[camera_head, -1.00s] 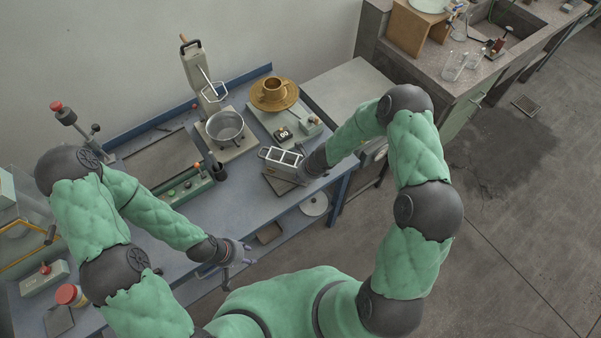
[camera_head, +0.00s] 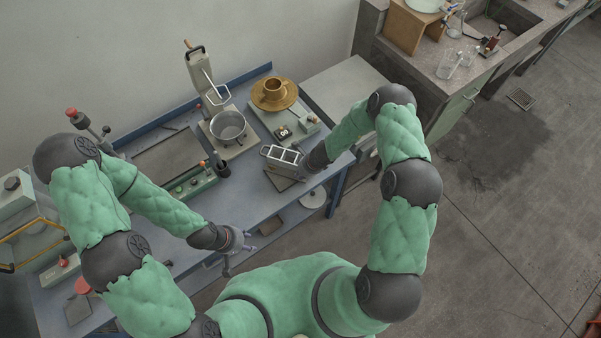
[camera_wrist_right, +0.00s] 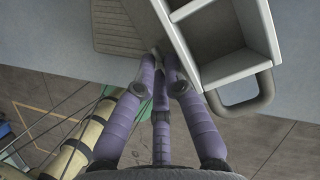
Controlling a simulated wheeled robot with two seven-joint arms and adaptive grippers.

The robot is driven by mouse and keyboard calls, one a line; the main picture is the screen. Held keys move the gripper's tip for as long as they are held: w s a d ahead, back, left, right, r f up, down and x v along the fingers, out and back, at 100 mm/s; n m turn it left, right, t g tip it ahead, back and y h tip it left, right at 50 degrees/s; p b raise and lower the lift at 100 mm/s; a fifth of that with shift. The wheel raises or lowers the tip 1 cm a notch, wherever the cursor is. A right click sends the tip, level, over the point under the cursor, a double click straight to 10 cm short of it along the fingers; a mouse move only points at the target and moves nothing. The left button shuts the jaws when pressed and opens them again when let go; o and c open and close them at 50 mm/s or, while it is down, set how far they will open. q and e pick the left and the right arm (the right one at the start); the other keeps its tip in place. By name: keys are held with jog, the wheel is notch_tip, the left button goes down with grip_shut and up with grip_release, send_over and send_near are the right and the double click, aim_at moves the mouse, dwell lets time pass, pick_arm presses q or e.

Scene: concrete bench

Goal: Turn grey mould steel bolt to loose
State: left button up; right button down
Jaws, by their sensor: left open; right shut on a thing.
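The grey mould (camera_head: 281,157) is a metal block with several open square compartments, lying on a dark grey plate (camera_head: 285,179) near the bench's right front edge. In the right wrist view the mould (camera_wrist_right: 219,68) fills the upper right, with a loop handle at its end. My right gripper (camera_wrist_right: 160,62) has its purple fingers closed together beside the mould's side wall. The bolt is hidden at the fingertips, and I cannot make it out. My left gripper (camera_head: 241,252) is open and empty at the bench's front edge, well left of the mould.
Behind the mould stand a grey device (camera_head: 293,130) and a brass dish with a cup (camera_head: 272,95). A metal pan (camera_head: 228,126) sits left of them. A green control box (camera_head: 190,183) is further left. The bench front between my grippers is mostly clear.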

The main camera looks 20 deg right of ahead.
jog(key=c, duration=1.6)
grip_release()
